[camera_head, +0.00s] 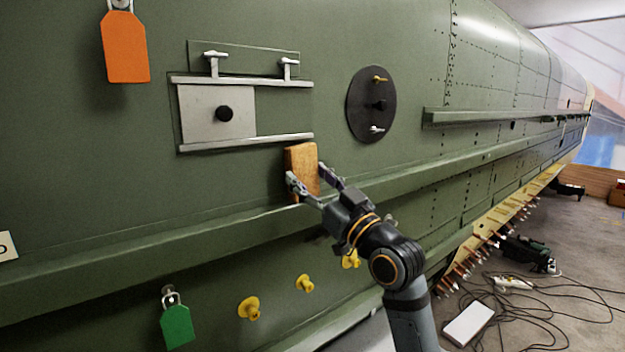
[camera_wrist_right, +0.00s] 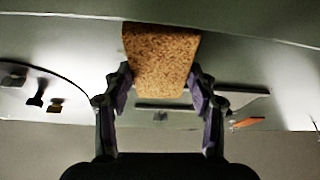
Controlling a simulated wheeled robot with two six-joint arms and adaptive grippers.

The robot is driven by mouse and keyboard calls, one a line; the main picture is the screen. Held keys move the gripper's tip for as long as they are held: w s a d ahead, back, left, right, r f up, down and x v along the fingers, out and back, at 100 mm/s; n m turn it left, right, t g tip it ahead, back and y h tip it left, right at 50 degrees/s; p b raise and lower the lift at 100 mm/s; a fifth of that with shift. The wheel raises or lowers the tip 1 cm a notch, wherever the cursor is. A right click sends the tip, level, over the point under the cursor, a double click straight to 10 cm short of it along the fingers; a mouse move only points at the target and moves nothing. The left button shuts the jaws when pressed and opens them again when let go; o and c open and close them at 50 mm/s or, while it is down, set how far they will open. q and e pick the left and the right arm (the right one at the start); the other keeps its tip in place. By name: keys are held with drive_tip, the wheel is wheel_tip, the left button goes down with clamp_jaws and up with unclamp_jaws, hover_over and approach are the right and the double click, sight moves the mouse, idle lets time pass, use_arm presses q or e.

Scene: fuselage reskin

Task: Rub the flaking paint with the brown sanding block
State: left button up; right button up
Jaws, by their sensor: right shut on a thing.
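The brown sanding block (camera_head: 301,168) is in my right gripper (camera_head: 317,184), whose two fingers close on its sides. The block is held upright close to the green fuselage skin, above the long green ledge; I cannot tell whether it touches the skin. In the right wrist view the speckled brown block (camera_wrist_right: 160,60) sits between the fingertips of the right gripper (camera_wrist_right: 158,90). I cannot make out any flaking paint; it may be hidden behind the block. My left gripper does not show.
A grey sliding panel (camera_head: 200,112) with a black knob sits between two rails, left of the block. A black disc (camera_head: 364,104) with small handles is to the right. An orange tag (camera_head: 124,48) and a green tag (camera_head: 177,327) hang left. Yellow knobs (camera_head: 249,308) protrude below the ledge.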

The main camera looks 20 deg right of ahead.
drive_tip(key=shift+w+a, duration=0.15)
drive_tip(key=shift+w, duration=0.2)
drive_tip(key=shift+w+d, duration=0.2)
drive_tip(key=shift+d, duration=0.5)
drive_tip(key=shift+w+d+b, duration=0.35)
drive_tip(key=shift+d, duration=0.6)
drive_tip(key=shift+w+d+b, duration=0.35)
drive_tip(key=shift+w+d, duration=0.05)
drive_tip(key=shift+d, duration=0.6)
drive_tip(key=shift+w+d+b, duration=0.35)
drive_tip(key=shift+d, duration=0.6)
drive_tip(key=shift+s+a+r+p, duration=0.1)
drive_tip(key=shift+s+a+p, duration=0.15)
drive_tip(key=shift+a, duration=0.4)
drive_tip(key=shift+s+a+f+p, duration=0.1)
drive_tip(key=shift+s+a+p, duration=0.15)
drive_tip(key=shift+a, duration=0.35)
drive_tip(key=shift+s+a+r+p, duration=0.1)
drive_tip(key=shift+s+a+p, duration=0.15)
drive_tip(key=shift+a, duration=0.4)
